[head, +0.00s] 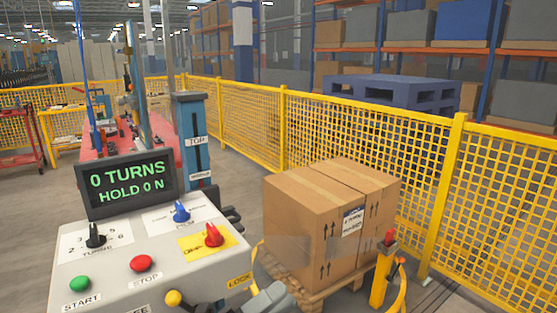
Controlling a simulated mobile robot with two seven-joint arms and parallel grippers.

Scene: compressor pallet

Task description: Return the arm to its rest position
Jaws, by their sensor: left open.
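My left gripper (222,304) shows only in part at the bottom edge of the head view, low beside the right side of the control panel. It is open, and I see nothing held in it. Part of my grey arm shows just right of it; the rest is cut off by the frame. The control panel (130,285) has a green START button (79,284), a red stop button (144,263), and black, blue and red selector knobs. Its display (127,184) reads "0 TURNS" and "HOLD 0 N". My right gripper is not in view.
A carton stack (300,215) stands on a wooden pallet (318,293) right of the panel. A yellow post (381,280) with a red top stands close by. A yellow mesh fence (330,130) runs behind. A blue column (193,135) rises behind the panel.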

